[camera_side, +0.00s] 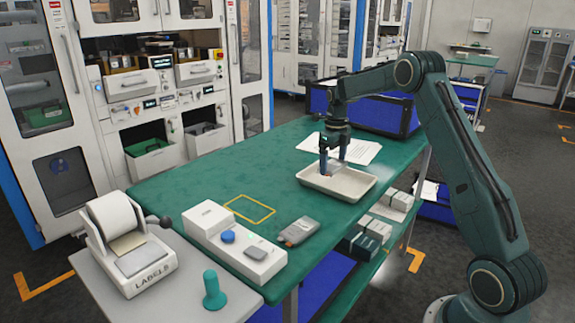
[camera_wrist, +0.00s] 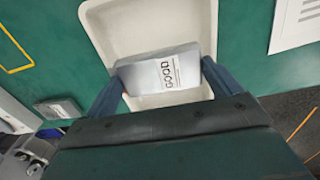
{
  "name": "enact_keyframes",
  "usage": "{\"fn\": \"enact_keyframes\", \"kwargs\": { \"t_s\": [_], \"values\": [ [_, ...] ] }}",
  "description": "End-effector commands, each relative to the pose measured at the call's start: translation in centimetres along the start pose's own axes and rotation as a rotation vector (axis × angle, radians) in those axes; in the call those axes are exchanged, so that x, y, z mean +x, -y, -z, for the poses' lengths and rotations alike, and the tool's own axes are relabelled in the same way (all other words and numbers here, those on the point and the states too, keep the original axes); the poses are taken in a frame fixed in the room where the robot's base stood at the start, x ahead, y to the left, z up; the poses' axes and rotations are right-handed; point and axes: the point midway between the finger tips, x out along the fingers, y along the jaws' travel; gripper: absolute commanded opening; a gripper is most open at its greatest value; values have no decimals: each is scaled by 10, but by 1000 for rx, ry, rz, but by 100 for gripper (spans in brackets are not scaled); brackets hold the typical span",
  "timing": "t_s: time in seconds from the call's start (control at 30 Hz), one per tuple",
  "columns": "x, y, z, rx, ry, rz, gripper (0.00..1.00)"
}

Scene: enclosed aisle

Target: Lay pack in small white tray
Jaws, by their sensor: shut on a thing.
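The pack (camera_wrist: 160,72) is a pale grey, rounded block with a printed label, seen in the wrist view. My gripper (camera_wrist: 160,88) is shut on it, with one blue finger on each side. In the side view my gripper (camera_side: 331,168) points down over the small white tray (camera_side: 312,181), and the pack (camera_side: 333,167) shows only in part between the fingers. The tray is shallow and shows behind the pack in the wrist view (camera_wrist: 98,20). I cannot tell whether the pack touches the tray floor.
White paper sheets (camera_side: 358,151) lie behind the tray on the green table (camera_side: 190,185). A blue crate (camera_side: 385,113) stands at the back. A grey device (camera_side: 298,231), a white box with a blue button (camera_side: 215,232) and a label printer (camera_side: 125,240) are nearer. The yellow-outlined area is empty.

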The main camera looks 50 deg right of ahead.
Motion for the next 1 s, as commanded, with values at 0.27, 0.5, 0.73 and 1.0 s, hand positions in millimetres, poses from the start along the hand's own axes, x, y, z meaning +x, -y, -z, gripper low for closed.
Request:
{"fn": "enact_keyframes", "kwargs": {
  "t_s": [0.27,0.5,0.73,1.0],
  "values": [
    [16,0,1,0,-2,-1,62],
    [40,0,0,0,-1,0,62],
    [42,0,0,0,0,0,62],
    [46,0,0,0,0,0,92]
  ]
}}
